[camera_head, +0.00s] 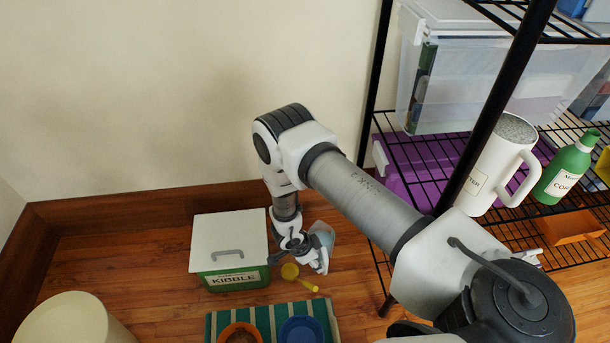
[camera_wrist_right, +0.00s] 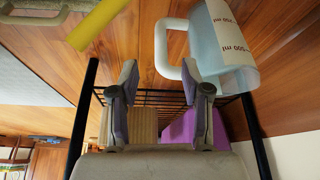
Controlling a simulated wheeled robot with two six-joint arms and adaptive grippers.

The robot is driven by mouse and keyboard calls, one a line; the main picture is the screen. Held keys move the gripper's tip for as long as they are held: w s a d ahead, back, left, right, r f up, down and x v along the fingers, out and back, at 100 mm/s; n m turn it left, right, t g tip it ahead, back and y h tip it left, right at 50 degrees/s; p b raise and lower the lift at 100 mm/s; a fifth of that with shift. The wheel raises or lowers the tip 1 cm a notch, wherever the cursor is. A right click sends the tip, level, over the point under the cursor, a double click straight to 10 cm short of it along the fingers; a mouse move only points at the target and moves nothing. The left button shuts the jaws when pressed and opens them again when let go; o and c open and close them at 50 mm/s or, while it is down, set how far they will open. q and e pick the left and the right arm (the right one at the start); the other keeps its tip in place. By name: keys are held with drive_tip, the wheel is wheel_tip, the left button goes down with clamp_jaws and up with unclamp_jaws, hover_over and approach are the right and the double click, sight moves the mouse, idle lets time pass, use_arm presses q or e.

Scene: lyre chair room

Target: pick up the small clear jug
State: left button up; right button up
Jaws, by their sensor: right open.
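The small clear jug (camera_head: 323,234) stands on the wooden floor in the head view, partly hidden behind my right gripper (camera_head: 312,262). In the right wrist view the jug (camera_wrist_right: 226,45) is at upper right, pale and translucent, with a white label reading 500 ml. Its whitish handle (camera_wrist_right: 162,50) points left. My right gripper (camera_wrist_right: 159,78) is open in the wrist view, its fingertips on either side of the handle's end. I cannot tell whether they touch it. My left gripper does not show.
A green kibble box with a white lid (camera_head: 229,245) stands left of the gripper. A yellow scoop (camera_head: 292,273) lies close by. A striped mat (camera_head: 333,325) holds an orange bowl (camera_head: 240,332) and a blue bowl (camera_head: 301,331). A black wire rack (camera_head: 372,90) stands at right.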

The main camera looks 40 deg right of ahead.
drive_tip(key=b+x, duration=0.4)
drive_tip(key=x, duration=0.5)
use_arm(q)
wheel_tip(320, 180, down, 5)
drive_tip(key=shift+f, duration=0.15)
use_arm(e)
drive_tip(key=shift+d+r, duration=0.1)
clamp_jaws()
